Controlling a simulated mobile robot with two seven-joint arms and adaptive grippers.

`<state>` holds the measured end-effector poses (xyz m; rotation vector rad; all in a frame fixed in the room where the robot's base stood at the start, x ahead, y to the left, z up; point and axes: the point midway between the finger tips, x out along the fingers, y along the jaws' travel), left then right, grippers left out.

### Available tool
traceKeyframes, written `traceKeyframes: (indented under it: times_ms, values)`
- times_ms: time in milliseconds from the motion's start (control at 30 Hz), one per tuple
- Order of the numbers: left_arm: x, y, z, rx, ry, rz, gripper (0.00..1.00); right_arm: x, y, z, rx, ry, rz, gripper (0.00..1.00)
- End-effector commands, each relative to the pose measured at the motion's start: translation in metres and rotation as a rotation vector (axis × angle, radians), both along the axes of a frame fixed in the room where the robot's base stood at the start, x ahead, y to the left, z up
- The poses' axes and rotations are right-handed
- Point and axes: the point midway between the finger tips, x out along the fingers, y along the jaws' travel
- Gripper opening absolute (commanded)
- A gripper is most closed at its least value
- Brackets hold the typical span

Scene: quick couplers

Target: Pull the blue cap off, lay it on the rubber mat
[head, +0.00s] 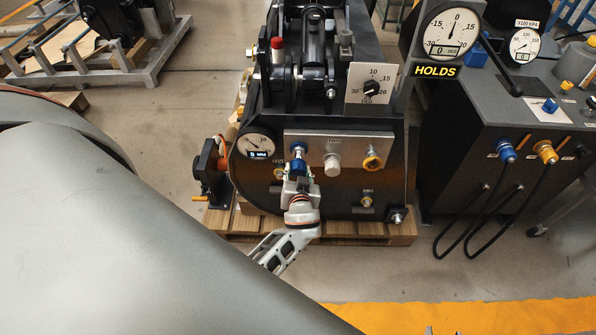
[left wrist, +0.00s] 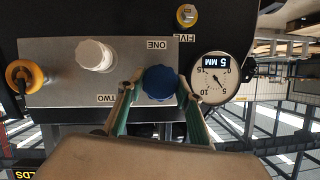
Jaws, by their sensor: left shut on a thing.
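The blue cap (head: 299,166) is at the left end of the silver plate (head: 345,145) on the dark machine's front. In the left wrist view the blue cap (left wrist: 160,82) sits by the label ONE, between my left fingertips. My left gripper (head: 299,175) is shut on it, one finger on each side; the gripper also shows in the left wrist view (left wrist: 159,90). A silvery fitting shows just behind the cap; I cannot tell whether the two still join. My right gripper is not in view.
A white cap (head: 332,164) and an orange ring fitting (head: 373,161) sit right of the blue cap. A round gauge (head: 257,146) is close on its left. A dark console (head: 510,110) with hoses stands at right. My grey arm covers the lower left. Floor between is clear.

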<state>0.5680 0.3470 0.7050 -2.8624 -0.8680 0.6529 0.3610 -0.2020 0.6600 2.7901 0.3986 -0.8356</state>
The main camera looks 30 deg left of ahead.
Motion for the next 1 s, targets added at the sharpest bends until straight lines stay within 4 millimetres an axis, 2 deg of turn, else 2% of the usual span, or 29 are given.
traceKeyframes:
  times_ms: [500,1000]
  values:
    - [-0.031,-0.019,-0.002,-0.001,0.002,0.0,0.09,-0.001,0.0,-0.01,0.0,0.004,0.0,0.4]
    - [-0.033,-0.02,0.0,0.0,0.0,0.0,0.09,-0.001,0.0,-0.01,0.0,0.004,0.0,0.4]
